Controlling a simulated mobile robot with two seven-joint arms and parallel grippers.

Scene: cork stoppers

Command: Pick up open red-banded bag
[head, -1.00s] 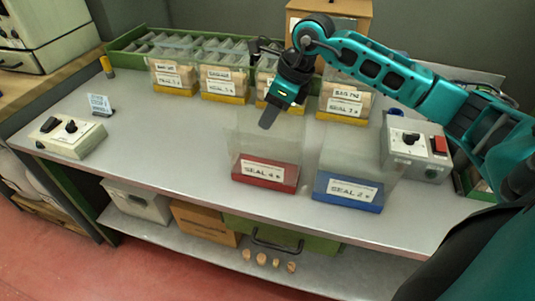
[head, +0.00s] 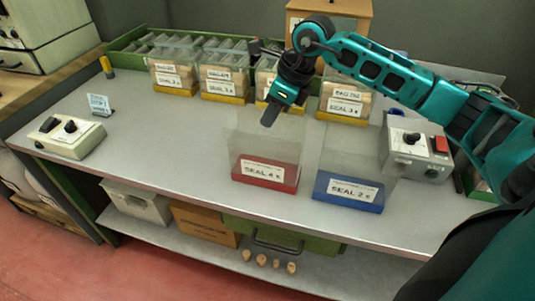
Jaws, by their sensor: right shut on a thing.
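The open red-banded bag (head: 262,150) is a clear upright bag with a red band and a label reading "SEAL 4" at its base. It stands on the grey table left of a clear blue-banded bag (head: 350,165) labelled "SEAL 2". My right gripper (head: 270,118) reaches down from above to the red-banded bag's top edge. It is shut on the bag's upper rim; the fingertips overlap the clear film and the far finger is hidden. My left gripper is not in view.
Several yellow-banded bags (head: 225,82) filled with corks stand in a row behind. A green tray (head: 125,45) is at the back. A control box (head: 418,150) is at right, another (head: 70,137) at left. Several corks (head: 262,259) lie on the lower shelf. The table's left middle is clear.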

